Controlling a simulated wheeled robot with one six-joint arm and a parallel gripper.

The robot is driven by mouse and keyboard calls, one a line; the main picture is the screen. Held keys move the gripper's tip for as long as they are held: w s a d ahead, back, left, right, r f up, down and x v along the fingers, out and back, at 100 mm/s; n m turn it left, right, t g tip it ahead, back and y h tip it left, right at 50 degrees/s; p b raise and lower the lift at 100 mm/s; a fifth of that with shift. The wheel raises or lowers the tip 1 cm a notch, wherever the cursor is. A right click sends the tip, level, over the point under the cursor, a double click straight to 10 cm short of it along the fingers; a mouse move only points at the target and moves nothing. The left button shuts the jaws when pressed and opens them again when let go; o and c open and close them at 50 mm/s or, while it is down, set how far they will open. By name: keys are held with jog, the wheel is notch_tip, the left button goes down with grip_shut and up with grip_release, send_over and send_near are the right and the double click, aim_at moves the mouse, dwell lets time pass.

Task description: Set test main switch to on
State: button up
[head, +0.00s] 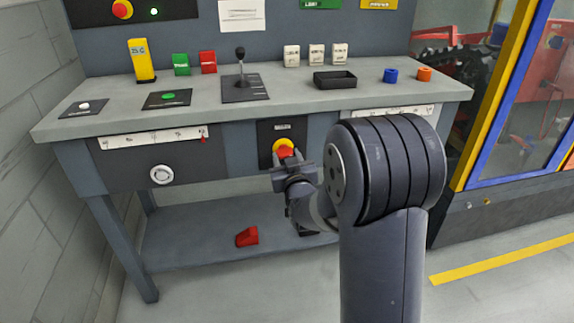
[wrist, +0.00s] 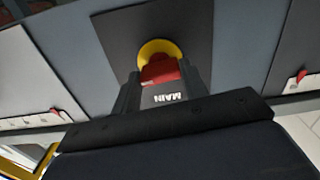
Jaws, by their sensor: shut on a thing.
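The main switch is a red handle (head: 285,152) on a yellow round base (head: 281,144), set in a dark plate (head: 266,132) on the front of the workbench. In the wrist view the red handle (wrist: 160,70) sits between the two fingers of my gripper (wrist: 160,80), with the yellow base (wrist: 158,46) behind it. A label reading MAIN (wrist: 172,97) shows upside down there. My gripper (head: 284,165) is shut on the handle. The fingers hide the handle's sides, and I cannot tell whether it points to on or off.
A drawer with a round knob (head: 161,174) is left of the switch. Strips with red sliders, one at left (head: 150,138), flank the plate. A lever (head: 240,70), coloured blocks and a black tray (head: 334,80) stand on the bench top. A red block (head: 247,236) lies on the lower shelf.

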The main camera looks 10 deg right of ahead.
jog(key=shift+m+b, duration=0.35)
jog(key=shift+m, duration=0.15)
jog(key=o, duration=1)
jog(key=s+p, duration=0.1)
jog(key=s, duration=0.9)
jog(key=shift+s, duration=0.4)
jog(key=shift+w, duration=0.1)
